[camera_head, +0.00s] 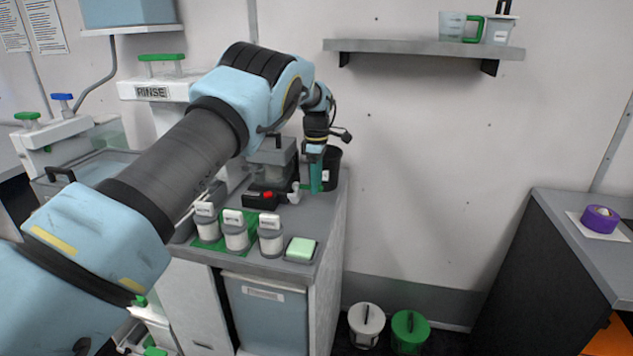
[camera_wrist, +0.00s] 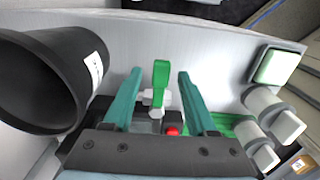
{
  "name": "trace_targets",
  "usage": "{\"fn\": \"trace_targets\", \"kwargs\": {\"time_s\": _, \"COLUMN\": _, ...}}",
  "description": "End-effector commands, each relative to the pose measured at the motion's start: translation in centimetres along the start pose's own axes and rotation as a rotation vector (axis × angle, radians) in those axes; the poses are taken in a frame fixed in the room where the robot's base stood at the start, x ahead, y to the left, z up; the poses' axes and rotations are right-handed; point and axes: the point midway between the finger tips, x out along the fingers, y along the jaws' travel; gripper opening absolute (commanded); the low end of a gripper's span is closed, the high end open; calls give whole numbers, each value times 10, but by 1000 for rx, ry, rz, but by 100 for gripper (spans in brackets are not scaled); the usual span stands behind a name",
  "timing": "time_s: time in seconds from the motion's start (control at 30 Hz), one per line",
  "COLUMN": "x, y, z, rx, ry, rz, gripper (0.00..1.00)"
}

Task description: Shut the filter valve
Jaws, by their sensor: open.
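The likely filter valve, a white fitting with a green lever (camera_wrist: 160,74), sits in the middle of the wrist view. The lever points up in that picture, away from the gripper base. My gripper (camera_wrist: 160,72) is open, with one teal finger on each side of the lever and visible gaps between. In the head view my gripper (camera_head: 316,178) points down at the counter's back right, beside the white fitting (camera_head: 294,191). The lever is hard to tell from the fingers there. No label on the valve is readable.
A black bucket (camera_wrist: 48,80) stands close left of the fingers in the wrist view. A black unit with a red button (camera_wrist: 172,131) lies beside the valve. White-lidded jars (camera_head: 236,232) and a green sponge (camera_head: 300,248) stand along the counter front. A shelf (camera_head: 420,48) hangs above right.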

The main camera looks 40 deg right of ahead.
Motion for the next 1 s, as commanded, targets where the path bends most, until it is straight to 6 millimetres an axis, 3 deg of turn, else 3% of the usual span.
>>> {"fn": "trace_targets", "kwargs": {"time_s": 0.6, "x": -98, "y": 1, "z": 0, "rx": 0, "ry": 0, "rz": 3, "gripper": 57}}
{"fn": "trace_targets", "kwargs": {"time_s": 1.0, "x": -106, "y": 0, "z": 0, "rx": -1, "ry": 1, "rz": 1, "gripper": 57}}
